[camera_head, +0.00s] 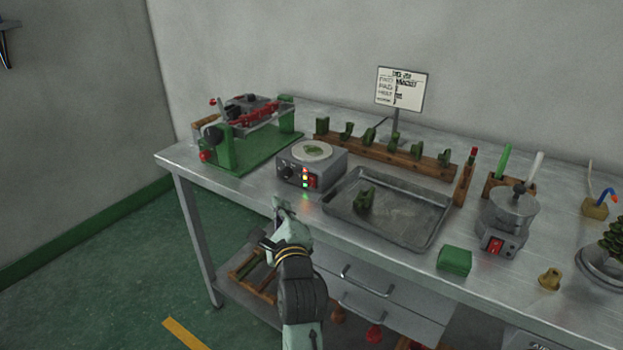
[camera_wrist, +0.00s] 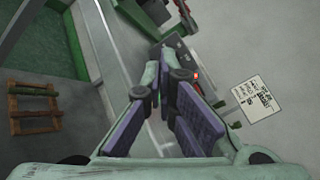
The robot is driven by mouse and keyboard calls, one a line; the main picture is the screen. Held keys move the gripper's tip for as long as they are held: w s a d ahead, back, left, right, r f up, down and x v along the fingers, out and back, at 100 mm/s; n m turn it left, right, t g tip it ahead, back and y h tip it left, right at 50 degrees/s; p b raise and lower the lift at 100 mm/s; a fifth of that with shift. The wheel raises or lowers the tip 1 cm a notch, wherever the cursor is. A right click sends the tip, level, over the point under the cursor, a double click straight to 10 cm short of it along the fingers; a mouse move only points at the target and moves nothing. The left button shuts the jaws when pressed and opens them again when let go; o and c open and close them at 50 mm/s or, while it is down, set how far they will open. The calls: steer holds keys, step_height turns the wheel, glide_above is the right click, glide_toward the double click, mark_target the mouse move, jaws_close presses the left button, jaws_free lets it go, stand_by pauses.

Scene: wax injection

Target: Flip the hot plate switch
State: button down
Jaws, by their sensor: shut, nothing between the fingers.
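The hot plate (camera_head: 331,164) is a grey box with a round pale top and a green piece on it, near the table's front edge. Its red switch (camera_head: 313,182) is on the front face, beside a dark knob and small lit lamps. My gripper (camera_head: 281,206) is in front of and below the hot plate, apart from it, by the table's front edge. In the wrist view my gripper (camera_wrist: 165,72) is shut and empty. Its fingers partly hide the hot plate (camera_wrist: 172,42) there, and a red glow shows beside them.
A green clamp machine (camera_head: 225,150) stands left of the hot plate. A metal tray (camera_head: 415,215) with a dark green piece lies to the right. A wooden rack (camera_head: 400,160) of green pieces and a sign (camera_head: 400,90) stand behind. A wax pot (camera_head: 508,220) stands farther right.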

glide_toward(300, 170)
steer(key=a, duration=0.1)
steer(key=w+a, duration=0.1)
steer(key=shift+w+a+f, duration=0.15)
steer(key=shift+w+a, duration=0.05)
steer(key=shift+a, duration=0.1)
steer(key=shift+w+d, duration=0.5)
steer(key=shift+w, duration=0.2)
stand_by(0.7)
steer(key=shift+w+d+p, duration=0.25)
steer(key=shift+w+p, duration=0.1)
steer(key=shift+w+d, duration=0.2)
steer(key=shift+w, duration=0.05)
stand_by(0.6)
steer(key=shift+s+a+p, duration=0.4)
steer(key=shift+s+a, duration=0.05)
steer(key=shift+s, duration=0.15)
steer(key=shift+s+a+f+p, duration=0.1)
steer(key=shift+s+a+p, duration=0.15)
steer(key=shift+s+a, duration=0.65)
steer(key=shift+s+a+f+p, duration=0.2)
steer(key=shift+s+a, duration=0.35)
steer(key=shift+s, duration=0.6)
